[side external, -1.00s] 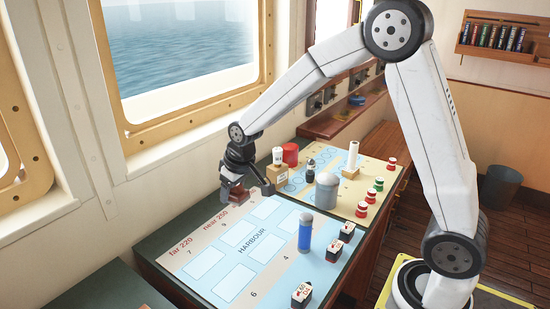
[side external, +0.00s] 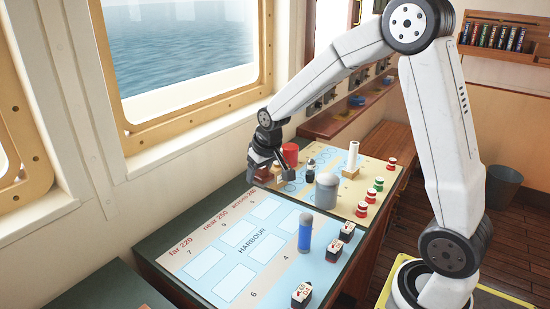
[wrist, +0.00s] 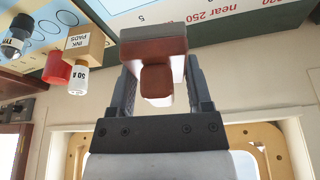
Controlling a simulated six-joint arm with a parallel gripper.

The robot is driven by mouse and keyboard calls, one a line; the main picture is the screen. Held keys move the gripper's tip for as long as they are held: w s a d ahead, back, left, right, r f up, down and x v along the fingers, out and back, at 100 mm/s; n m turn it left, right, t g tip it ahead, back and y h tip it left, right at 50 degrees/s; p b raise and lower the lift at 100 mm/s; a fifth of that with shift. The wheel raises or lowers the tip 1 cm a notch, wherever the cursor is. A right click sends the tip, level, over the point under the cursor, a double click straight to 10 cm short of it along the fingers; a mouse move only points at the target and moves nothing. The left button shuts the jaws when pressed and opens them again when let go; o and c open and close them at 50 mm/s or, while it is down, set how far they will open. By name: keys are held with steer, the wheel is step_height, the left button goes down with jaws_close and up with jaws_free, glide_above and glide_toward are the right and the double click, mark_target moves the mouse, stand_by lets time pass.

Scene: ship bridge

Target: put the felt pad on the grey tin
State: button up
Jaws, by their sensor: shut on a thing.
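My gripper (side external: 270,177) is shut on a red-brown block with a wider, partly greyish plate, which I take to be the felt pad (wrist: 157,82). In the wrist view the block sits between both fingers of my gripper (wrist: 157,75). In the side view the pad (side external: 262,174) is small and partly hidden by the fingers, held above the far end of the harbour chart. The grey tin (side external: 327,192), a domed cylinder, stands upright to the right of my gripper, apart from it. The tin does not show in the wrist view.
A red cylinder (side external: 290,154), an ink pads box (wrist: 83,45) and a white bottle (wrist: 79,80) stand close to my gripper. A dark bottle (side external: 310,169) and a white roll (side external: 352,157) are beyond the tin. A blue cylinder (side external: 305,232) stands on the harbour chart (side external: 215,262).

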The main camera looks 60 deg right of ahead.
steer(key=s+d+r+m+h, duration=0.1)
steer(key=s+d+m, duration=0.1)
steer(key=d, duration=0.3)
steer(key=s+d+r+m, duration=0.1)
steer(key=s+d, duration=0.2)
steer(key=d, duration=0.2)
steer(key=m+h, duration=0.1)
steer(key=m, duration=0.3)
glide_above(326, 176)
steer(key=shift+s+a+f+g, duration=0.15)
steer(key=shift+s+a+f, duration=0.05)
steer(key=shift+f, duration=0.5)
steer(key=shift+s+a+f+g, duration=0.15)
steer(key=shift+s+f, duration=0.05)
steer(key=shift+f, duration=0.45)
steer(key=shift+f, duration=0.1)
steer(key=shift+f+h, duration=0.3)
steer(key=shift+f, duration=1.6)
steer(key=shift+f, duration=0.1)
steer(key=o, duration=1.3)
